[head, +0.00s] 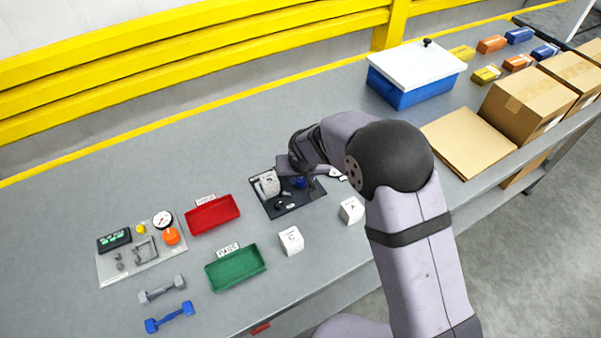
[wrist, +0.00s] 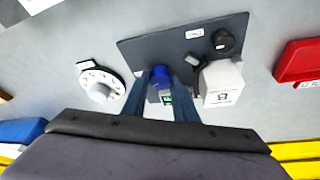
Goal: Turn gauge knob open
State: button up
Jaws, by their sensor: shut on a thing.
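A dark panel (head: 291,208) lies on the bench and also shows in the wrist view (wrist: 140,48). It carries a blue knob (wrist: 160,76), a black knob (wrist: 224,41) and a white block marked B (wrist: 222,84). A small green display (wrist: 168,99) shows just below the blue knob in the wrist view. My gripper (wrist: 160,80) is shut on the blue knob, one finger on each side. In the head view my wrist covers part of the panel, and the blue knob (head: 300,182) shows only partly. Which knob is the gauge knob is not labelled legibly.
A white dial (wrist: 99,86) sits beside the panel. A red tray (head: 213,215), a green tray (head: 236,269) and white cubes A (head: 352,210) and C (head: 291,241) are nearby. A grey board (head: 120,265) with a round gauge (head: 162,219) and orange knob (head: 171,236) lies at left.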

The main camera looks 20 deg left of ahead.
jog(key=shift+w+r+n+y+p, duration=0.1)
jog(key=shift+n+y+p, duration=0.3)
jog(key=shift+n, duration=0.5)
jog(key=shift+d+n+g, duration=0.1)
jog(key=shift+n+g, duration=0.2)
jog(key=shift+n, duration=0.3)
jog(key=n+b, duration=0.2)
jog(key=b, duration=0.1)
jog(key=f+n+g+y+b, duration=0.1)
jog(key=n+b, duration=0.1)
jog(key=b, duration=0.1)
jog(key=shift+w+b, duration=0.2)
jog(key=shift+b, duration=0.2)
jog(key=n+g+b, duration=0.1)
jog(key=n+b, duration=0.1)
jog(key=b, duration=0.1)
jog(key=shift+d+r+n+y+b, duration=0.1)
jog(key=shift+r+n+y+b, duration=0.05)
jog(key=shift+n+y+b, duration=0.25)
jog(key=shift+w+r+n+g+b, duration=0.15)
jog(key=shift+n+g+b, duration=0.3)
jog(key=shift+n, duration=0.5)
jog(key=shift+s+r+n+g+b, duration=0.1)
jog(key=shift+n+g+b, duration=0.3)
jog(key=shift+n, duration=0.55)
jog(key=o, duration=1)
